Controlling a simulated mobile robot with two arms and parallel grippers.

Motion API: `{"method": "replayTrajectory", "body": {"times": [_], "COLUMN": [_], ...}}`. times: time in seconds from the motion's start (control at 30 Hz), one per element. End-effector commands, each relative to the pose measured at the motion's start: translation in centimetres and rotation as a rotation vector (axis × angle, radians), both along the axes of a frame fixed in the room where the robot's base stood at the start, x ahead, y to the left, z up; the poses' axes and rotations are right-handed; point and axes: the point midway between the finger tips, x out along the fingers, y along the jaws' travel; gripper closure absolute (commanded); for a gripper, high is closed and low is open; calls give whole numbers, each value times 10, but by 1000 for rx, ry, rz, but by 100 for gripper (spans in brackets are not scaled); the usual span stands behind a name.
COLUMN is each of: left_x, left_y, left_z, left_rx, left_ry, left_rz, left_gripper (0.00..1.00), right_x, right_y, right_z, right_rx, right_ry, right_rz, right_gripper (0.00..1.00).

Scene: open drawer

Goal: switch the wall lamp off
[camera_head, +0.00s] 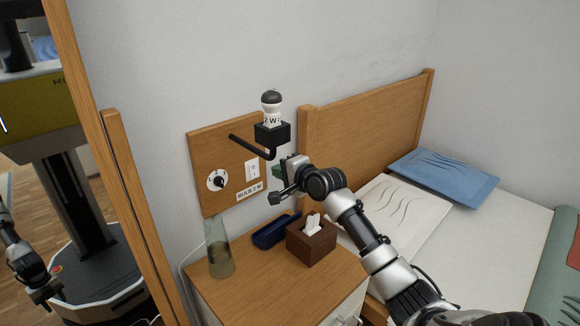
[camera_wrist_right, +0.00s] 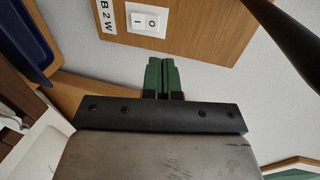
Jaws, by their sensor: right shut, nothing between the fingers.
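The wall lamp (camera_head: 272,112) has a white bulb with a dark cap in a black holder, on a black arm from a wooden wall panel (camera_head: 204,150). I cannot tell whether it glows. A white rocker switch (camera_head: 252,169) sits on the panel below the lamp arm. In the right wrist view the switch (camera_wrist_right: 147,20) shows I and O marks. My right gripper (camera_head: 281,184) is just right of the switch in the head view. Its green fingertips (camera_wrist_right: 158,75) are shut and empty, pointing toward the panel, apart from the switch.
A dial (camera_head: 217,181) and a "BULB 2 W" label (camera_head: 249,191) are on the panel. Below, the nightstand (camera_head: 240,296) bears a glass vase (camera_head: 220,260), a blue tray (camera_head: 270,233) and a tissue box (camera_head: 311,242). A bed with pillows (camera_head: 443,176) stands to the right.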

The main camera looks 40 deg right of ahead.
Motion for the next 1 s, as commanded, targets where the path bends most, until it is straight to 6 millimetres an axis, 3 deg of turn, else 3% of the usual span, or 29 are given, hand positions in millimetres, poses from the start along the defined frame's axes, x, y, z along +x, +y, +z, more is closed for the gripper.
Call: {"method": "replayTrajectory", "body": {"times": [0.1, 0.3, 0.87, 1.0], "left_x": [-6, -11, -12, -11], "left_y": [0, 1, 2, 1], "left_z": [-9, -17, -18, -18], "left_rx": [1, 1, 1, 0], "left_ry": [7, 11, 12, 11], "left_rz": [-1, -3, -3, -2], "left_gripper": [57, 57, 57, 57], "right_x": [-18, -32, -32, -38], "right_y": [-2, -3, -3, 8], "right_z": [9, 15, 15, 1], "right_rx": [-2, 0, 0, -47], "right_ry": [1, 1, 0, 32], "right_rz": [-1, -1, -1, 23], "right_gripper": [100, 100, 100, 100]}}
